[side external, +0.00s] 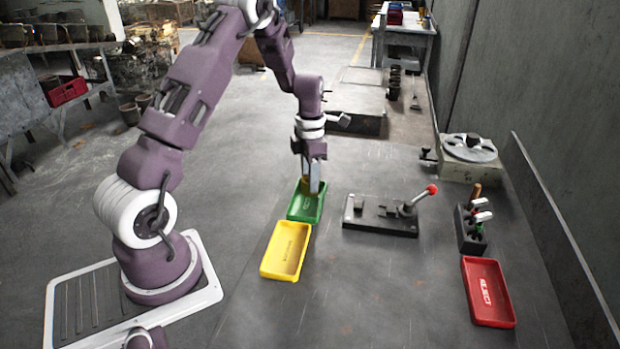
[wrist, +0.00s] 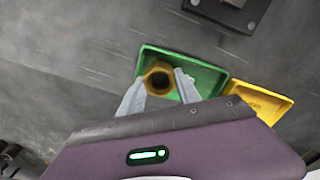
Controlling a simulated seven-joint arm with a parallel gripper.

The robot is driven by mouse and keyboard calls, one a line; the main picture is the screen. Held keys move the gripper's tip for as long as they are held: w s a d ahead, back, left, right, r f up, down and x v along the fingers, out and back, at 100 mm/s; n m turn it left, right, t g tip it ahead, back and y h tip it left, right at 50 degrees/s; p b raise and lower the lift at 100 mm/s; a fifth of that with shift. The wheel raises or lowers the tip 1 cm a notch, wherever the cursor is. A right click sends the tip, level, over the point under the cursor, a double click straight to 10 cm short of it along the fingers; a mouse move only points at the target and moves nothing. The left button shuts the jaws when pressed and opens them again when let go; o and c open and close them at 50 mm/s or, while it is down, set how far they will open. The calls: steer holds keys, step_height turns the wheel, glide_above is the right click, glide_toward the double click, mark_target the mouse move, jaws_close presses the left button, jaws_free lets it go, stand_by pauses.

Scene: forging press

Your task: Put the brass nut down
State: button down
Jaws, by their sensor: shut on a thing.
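The brass nut (wrist: 159,79) shows in the wrist view as a hexagonal ring with a dark hole, between my two fingertips. My gripper (wrist: 156,85) is shut on it. In the side view my gripper (side external: 313,186) points down over the green tray (side external: 306,209), and a bit of the brass nut (side external: 305,186) shows beside the fingers. In the wrist view the green tray (wrist: 207,76) lies behind the nut, with the nut over its left part. I cannot tell whether the nut touches the tray floor.
A yellow tray (side external: 286,250) lies right by the green one. A toggle clamp (side external: 381,215) with a red knob stands to the right. Farther right are a tool holder (side external: 470,232), a red tray (side external: 488,291) and a round-topped device (side external: 468,157). The table front centre is clear.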

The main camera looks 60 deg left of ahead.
steer(key=shift+f, duration=0.2)
steer(key=c, duration=0.9)
jaws_free()
steer(key=shift+o, duration=0.2)
step_height(320, 180, up, 13)
steer(key=s+d+r+m+t, duration=0.2)
steer(key=s+d+r+m, duration=0.4)
steer(key=d+r+m, duration=0.5)
steer(key=s+d+m+t, duration=0.1)
steer(key=s+d+m, duration=0.4)
steer(key=s+m, duration=0.3)
steer(key=s+d+m+t, duration=0.2)
steer(key=s+d+m, duration=0.4)
steer(key=m, duration=0.8)
steer(key=s, duration=0.3)
steer(key=shift+s+m+t, duration=0.3)
steer(key=shift+r, duration=0.1)
